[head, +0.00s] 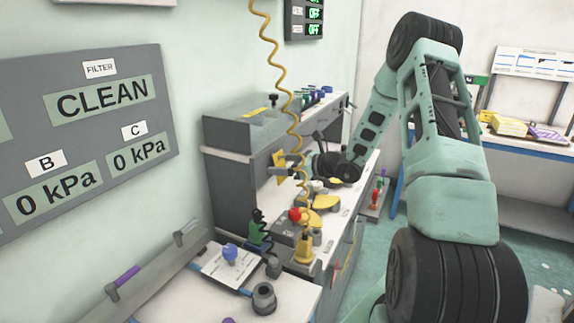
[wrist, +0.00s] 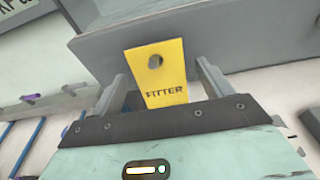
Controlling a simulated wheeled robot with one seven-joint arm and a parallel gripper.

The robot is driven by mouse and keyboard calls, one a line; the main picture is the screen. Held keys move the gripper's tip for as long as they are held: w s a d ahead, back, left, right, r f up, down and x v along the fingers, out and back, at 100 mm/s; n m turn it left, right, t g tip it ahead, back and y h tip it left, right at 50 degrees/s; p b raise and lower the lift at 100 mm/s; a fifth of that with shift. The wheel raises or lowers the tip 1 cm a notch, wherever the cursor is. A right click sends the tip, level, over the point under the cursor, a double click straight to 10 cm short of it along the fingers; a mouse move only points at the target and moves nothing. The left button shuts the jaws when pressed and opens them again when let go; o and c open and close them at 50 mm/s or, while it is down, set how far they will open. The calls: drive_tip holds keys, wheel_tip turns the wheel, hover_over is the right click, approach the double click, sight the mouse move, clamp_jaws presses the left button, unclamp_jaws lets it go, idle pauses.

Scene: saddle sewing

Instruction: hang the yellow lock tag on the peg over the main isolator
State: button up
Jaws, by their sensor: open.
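The yellow lock tag (wrist: 160,75), marked FITTER and with a hole near its top, stands between the two fingers of my gripper (wrist: 162,80) in the wrist view. The fingers are open, with a gap on each side of the tag. In the head view the tag (head: 279,168) is upright in front of the grey cabinet, at the tip of my gripper (head: 287,166). Grey shows through the tag's hole; I cannot tell whether a peg passes through it. I cannot make out the main isolator by name.
A coiled yellow cord (head: 276,62) hangs down in front of the grey cabinet (head: 228,178). A red knob (head: 295,214) and yellow round parts stand on the bench below my gripper. A white bench with small fixtures is in front. A grey gauge panel (head: 70,140) is at left.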

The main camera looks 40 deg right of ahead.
drive_tip(key=b+v, duration=0.3)
drive_tip(key=v, duration=1.4)
drive_tip(key=shift+s+b, duration=0.15)
drive_tip(key=shift+b, duration=0.2)
drive_tip(key=shift+d, duration=0.1)
drive_tip(key=a+n+g+y, duration=0.5)
drive_tip(key=a+n+g, duration=0.95)
drive_tip(key=a, duration=1.55)
drive_tip(key=s+a+n+h, duration=0.4)
drive_tip(key=s+a+n, duration=0.4)
drive_tip(key=n, duration=0.4)
drive_tip(key=s+a+f+n+h, duration=0.1)
drive_tip(key=s+a+n+h, duration=0.4)
drive_tip(key=n, duration=0.8)
drive_tip(key=shift+s+a+f, duration=0.2)
drive_tip(key=shift+s+a, duration=1.45)
drive_tip(key=shift+s, duration=0.8)
drive_tip(key=shift+n, duration=0.25)
